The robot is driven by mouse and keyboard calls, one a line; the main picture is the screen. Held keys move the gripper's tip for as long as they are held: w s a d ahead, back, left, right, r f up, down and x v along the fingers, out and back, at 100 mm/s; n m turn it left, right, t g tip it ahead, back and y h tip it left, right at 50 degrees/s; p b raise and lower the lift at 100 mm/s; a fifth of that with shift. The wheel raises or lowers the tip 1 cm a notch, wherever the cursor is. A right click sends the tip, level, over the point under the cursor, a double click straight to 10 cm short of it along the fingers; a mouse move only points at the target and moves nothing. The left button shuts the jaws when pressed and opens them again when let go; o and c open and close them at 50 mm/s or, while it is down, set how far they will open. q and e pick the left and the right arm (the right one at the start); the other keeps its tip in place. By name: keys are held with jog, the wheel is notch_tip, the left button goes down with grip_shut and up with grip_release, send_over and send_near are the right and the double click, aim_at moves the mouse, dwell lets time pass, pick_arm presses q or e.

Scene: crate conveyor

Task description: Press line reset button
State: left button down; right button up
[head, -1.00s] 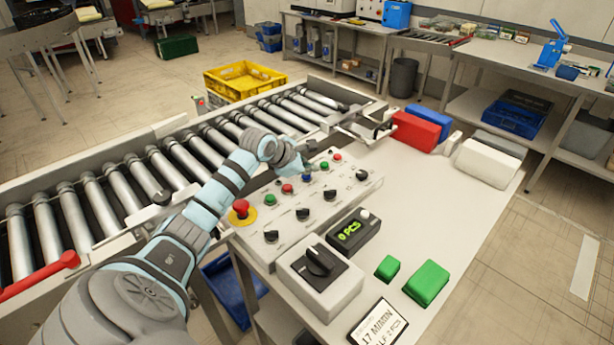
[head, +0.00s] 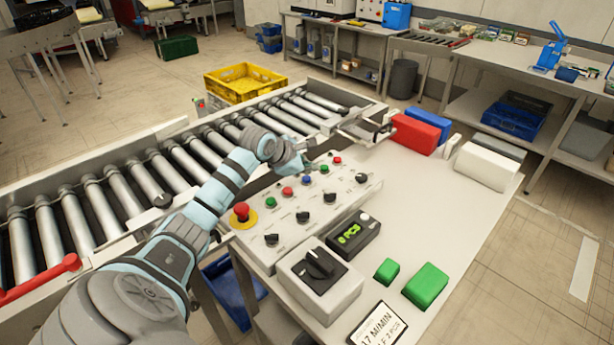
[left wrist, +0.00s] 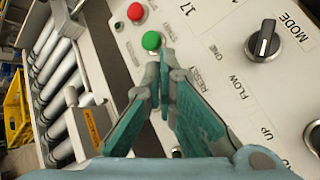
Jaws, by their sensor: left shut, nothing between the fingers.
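The control panel (head: 318,205) lies on the bench, with a row of red, green and blue buttons. The blue button (head: 308,176) shows in the head view just below my left gripper (head: 301,167). In the left wrist view, the left gripper (left wrist: 164,62) is shut and empty, its fingertips over the panel. A "RESET" label (left wrist: 196,84) shows right beside the fingers; the button at that label is hidden behind them. A green button (left wrist: 151,40) by a "START" label and a red button (left wrist: 135,12) lie beyond the tips. I cannot tell any contact. My right gripper is not in view.
The roller conveyor (head: 130,195) runs along the panel's left. A red emergency stop (head: 241,212) on yellow and several black knobs (head: 302,214) sit on the panel. A counter box (head: 353,236) and rotary switch box (head: 320,280) stand in front.

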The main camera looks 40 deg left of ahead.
aim_at(308, 179)
pick_arm(q)
jog(key=shift+r+p, duration=1.85)
jog(key=shift+r, duration=0.8)
jog(key=shift+f, duration=0.1)
